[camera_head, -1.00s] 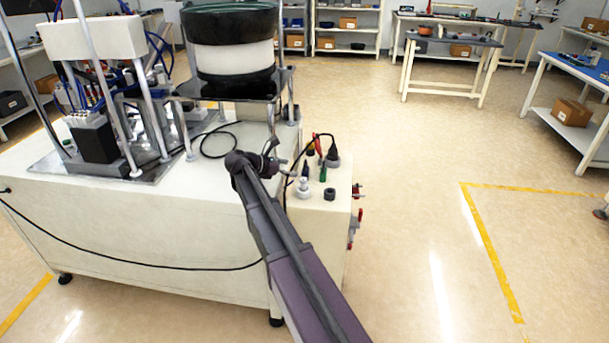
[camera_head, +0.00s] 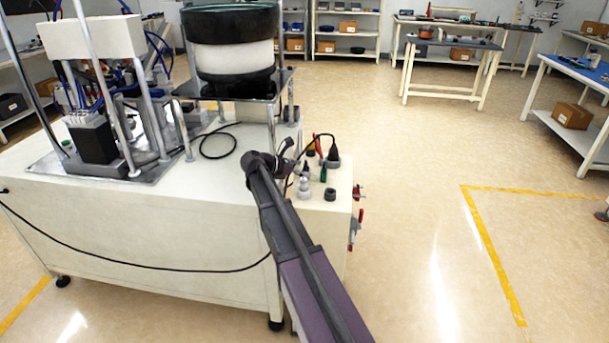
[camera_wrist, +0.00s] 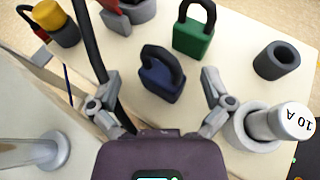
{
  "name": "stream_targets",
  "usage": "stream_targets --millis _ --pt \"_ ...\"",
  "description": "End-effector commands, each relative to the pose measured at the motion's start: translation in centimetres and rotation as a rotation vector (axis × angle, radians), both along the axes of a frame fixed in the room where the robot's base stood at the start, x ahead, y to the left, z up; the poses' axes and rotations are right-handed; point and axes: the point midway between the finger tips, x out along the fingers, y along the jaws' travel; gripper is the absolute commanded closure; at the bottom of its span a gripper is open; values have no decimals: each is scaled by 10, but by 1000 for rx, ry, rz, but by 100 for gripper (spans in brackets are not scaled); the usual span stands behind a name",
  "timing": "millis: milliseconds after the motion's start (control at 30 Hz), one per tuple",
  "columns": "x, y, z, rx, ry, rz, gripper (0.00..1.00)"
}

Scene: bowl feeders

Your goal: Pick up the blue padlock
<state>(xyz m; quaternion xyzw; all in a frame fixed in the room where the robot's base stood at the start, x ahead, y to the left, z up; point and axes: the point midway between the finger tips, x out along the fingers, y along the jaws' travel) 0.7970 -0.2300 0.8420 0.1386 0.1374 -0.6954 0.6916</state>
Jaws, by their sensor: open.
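The blue padlock (camera_wrist: 162,82) has a dark blue body and a black shackle. It is on the pale top of the machine cabinet, near the middle of the wrist view. My gripper (camera_wrist: 159,74) is open, with one finger to the left of the padlock and one to the right. Both fingers look apart from it, and nothing is held.
A green padlock (camera_wrist: 191,42) is just behind the blue one. A dark grey ring (camera_wrist: 277,61) and a white cylinder marked 10 A (camera_wrist: 290,121) are at the right. A black cable (camera_wrist: 88,45) runs by the left finger. A bowl feeder (camera_head: 232,60) stands behind.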

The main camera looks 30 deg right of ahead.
Motion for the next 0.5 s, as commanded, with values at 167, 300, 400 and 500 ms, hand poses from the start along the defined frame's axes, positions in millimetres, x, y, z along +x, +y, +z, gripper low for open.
stream_targets --millis 167,300,400,500 --pt "0 0 0 0 0 0 0" --pt "0 0 0 0 0 0 0" --pt "0 0 0 0 0 0 0" --pt "0 0 0 0 0 0 0"
